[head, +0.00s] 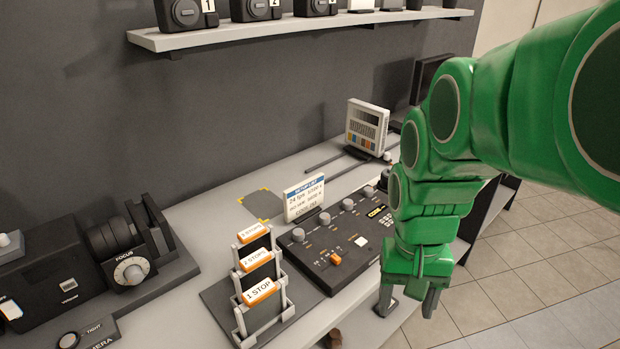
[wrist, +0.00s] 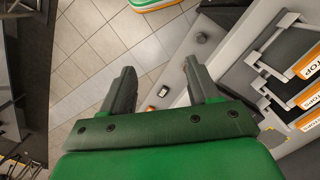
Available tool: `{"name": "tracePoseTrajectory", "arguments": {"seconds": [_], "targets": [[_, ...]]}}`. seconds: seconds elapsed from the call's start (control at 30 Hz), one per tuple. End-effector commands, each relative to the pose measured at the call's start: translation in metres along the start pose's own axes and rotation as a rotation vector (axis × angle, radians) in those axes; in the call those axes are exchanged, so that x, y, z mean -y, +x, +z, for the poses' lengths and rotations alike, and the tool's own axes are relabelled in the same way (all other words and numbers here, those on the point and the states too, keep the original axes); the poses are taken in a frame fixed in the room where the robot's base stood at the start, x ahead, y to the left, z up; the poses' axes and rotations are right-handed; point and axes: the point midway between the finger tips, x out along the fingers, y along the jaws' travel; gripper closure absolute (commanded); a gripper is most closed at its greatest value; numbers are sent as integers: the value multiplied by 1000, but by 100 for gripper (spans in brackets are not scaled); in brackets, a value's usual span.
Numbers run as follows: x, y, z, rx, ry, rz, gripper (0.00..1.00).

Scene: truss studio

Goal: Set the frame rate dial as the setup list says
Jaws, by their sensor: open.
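A dark control console (head: 335,235) lies on the grey bench, with a row of grey knobs (head: 325,218), an orange-marked control (head: 336,259), a small lit display (head: 377,212) and a keypad. The labels are too small to tell which knob is the frame rate dial or where it points. A white card headed SETUP LIST (head: 304,198) stands behind the console; its first line reads 24 fps, the rest is less clear. My gripper (head: 408,308) is open and empty, pointing down right of the console, near the bench's front edge. It also shows in the wrist view (wrist: 160,70).
A rack of orange-and-white labelled stop filters (head: 258,290) stands left of the console. A camera with a FOCUS dial (head: 130,273) is further left. A shelf (head: 300,28) hangs above. Tiled floor (head: 530,260) is clear at right.

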Motion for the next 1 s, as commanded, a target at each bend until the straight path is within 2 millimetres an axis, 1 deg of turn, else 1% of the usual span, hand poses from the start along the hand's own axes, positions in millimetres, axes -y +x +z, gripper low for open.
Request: {"name": "tracePoseTrajectory", "arguments": {"seconds": [0.03, 0.1, 0.37, 0.53, 0.73, 1.0], "targets": [[5, -2, -12, -2, 7, 2, 40], [12, -6, -28, -8, 20, 3, 40], [41, -14, -85, -26, 74, 9, 40], [62, -16, -122, -39, 108, 11, 40], [92, -14, -164, -54, 149, 12, 40], [135, -4, -217, -71, 206, 12, 40]]}}
